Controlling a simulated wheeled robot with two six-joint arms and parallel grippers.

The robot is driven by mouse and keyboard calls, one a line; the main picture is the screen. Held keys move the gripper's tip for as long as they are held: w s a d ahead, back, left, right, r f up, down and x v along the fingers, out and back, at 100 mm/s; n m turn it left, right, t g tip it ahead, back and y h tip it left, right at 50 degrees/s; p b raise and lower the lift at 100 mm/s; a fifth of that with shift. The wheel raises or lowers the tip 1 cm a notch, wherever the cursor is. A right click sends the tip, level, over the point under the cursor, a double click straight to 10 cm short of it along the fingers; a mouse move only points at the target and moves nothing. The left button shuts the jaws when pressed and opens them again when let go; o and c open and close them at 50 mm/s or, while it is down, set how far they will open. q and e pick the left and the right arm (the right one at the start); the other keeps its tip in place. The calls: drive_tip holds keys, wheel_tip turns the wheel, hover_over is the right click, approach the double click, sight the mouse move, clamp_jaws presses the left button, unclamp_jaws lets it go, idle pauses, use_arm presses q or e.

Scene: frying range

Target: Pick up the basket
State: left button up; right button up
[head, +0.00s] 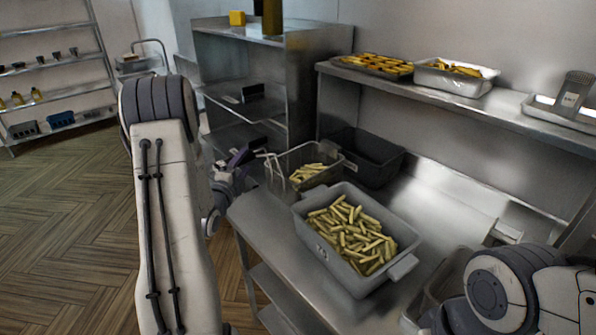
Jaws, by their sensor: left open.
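The wire fry basket (322,177) holds some pale fries and stands on the left end of the steel counter, behind a grey tub. Its handle side faces left, toward my left gripper (250,157). My left gripper is open beside the handle end, at the counter's left edge. I cannot tell whether the handle lies between its fingers. My right arm shows at the bottom right, but its gripper is out of view.
A grey tub (304,219) full of fries stands in front of the basket. A dark empty bin (372,165) is right behind it. A wall shelf (447,101) above holds trays of fries. A steel rack (293,93) stands behind on the left.

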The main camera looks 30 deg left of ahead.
use_arm(q)
drive_tip(key=p+x, duration=0.1)
drive_tip(key=x, duration=0.2)
drive_tip(key=shift+w+a+p, duration=0.2)
drive_tip(key=shift+w+p, duration=0.1)
drive_tip(key=shift+w, duration=0.05)
clamp_jaws()
use_arm(e)
wheel_tip(320, 180, up, 2)
drive_tip(key=shift+r, duration=0.2)
idle(0.8)
